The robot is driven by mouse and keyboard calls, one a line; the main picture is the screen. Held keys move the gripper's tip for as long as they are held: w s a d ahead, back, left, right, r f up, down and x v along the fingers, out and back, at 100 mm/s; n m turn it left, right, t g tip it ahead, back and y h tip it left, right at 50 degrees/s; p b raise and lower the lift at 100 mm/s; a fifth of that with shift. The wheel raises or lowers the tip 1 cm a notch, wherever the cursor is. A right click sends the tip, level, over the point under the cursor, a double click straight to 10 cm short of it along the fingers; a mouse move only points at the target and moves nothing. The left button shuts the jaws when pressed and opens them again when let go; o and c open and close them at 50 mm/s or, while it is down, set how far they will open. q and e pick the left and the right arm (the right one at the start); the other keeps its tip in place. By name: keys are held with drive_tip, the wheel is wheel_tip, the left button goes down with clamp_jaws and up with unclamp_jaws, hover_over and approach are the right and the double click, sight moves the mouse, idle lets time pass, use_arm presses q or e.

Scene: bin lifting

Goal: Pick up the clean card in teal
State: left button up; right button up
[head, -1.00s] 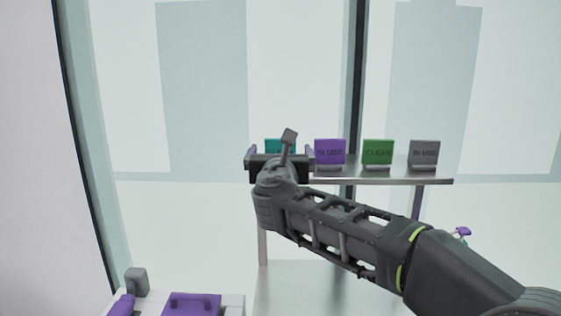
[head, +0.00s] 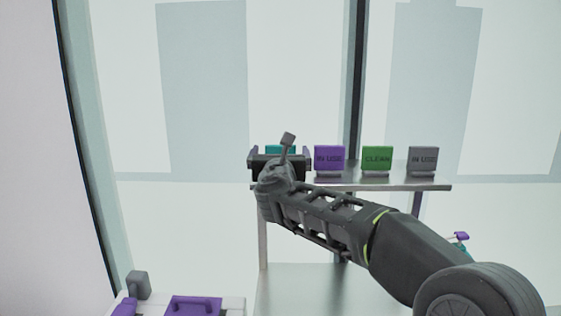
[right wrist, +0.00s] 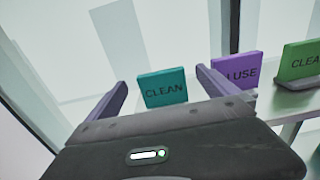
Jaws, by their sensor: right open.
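The teal card (right wrist: 163,88) reads CLEAN in the right wrist view and stands upright between the two purple fingers, in front of my right gripper (right wrist: 165,95). The right gripper is open, with a finger to each side of the card in that view; I cannot tell how far the fingertips reach past it. In the head view the teal card (head: 281,150) shows only as a strip above the right gripper (head: 279,156), which hides its lower part. My left gripper is not in view.
On the same shelf (head: 390,186) stand a purple IN USE card (head: 329,158), a green CLEAN card (head: 377,158) and a grey IN USE card (head: 422,159), in a row to the right. A white surface with purple items (head: 193,306) is at the lower left.

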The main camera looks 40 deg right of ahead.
drive_tip(key=shift+x, duration=1.05)
drive_tip(key=shift+s, duration=0.1)
drive_tip(key=shift+c, duration=0.6)
drive_tip(key=c, duration=1.4)
wheel_tip(320, 180, up, 10)
drive_tip(key=shift+p, duration=1.25)
